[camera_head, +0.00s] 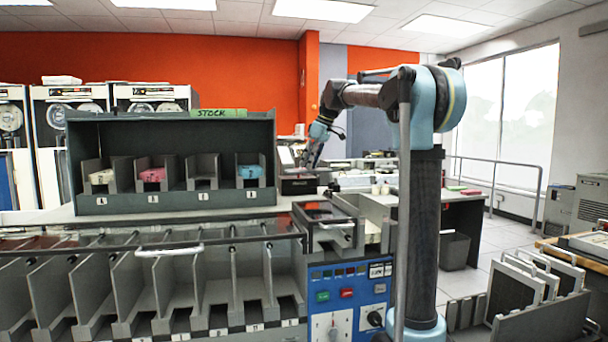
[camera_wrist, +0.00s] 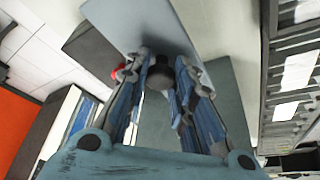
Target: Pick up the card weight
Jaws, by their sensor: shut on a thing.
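My gripper (camera_wrist: 160,70) is in the middle of the wrist view, its two blue-grey fingers closed in on a dark round knob (camera_wrist: 159,79). The knob appears to belong to the card weight, a pale grey flat plate (camera_wrist: 145,22) just beyond the fingertips. The fingers hide part of the plate. In the head view my gripper (camera_head: 313,158) points down at the end of the arm, over a dark box-like unit (camera_head: 298,186) behind the counter. The weight is too small to make out there, and I cannot tell whether it is lifted clear.
A dark stock rack (camera_head: 170,125) with pink, blue and cream cards stands left of my gripper. The card sorter's pockets (camera_head: 150,290) and blue control panel (camera_head: 348,300) are in front. A desk (camera_head: 460,200) and rail are at right. Open air lies above the counter.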

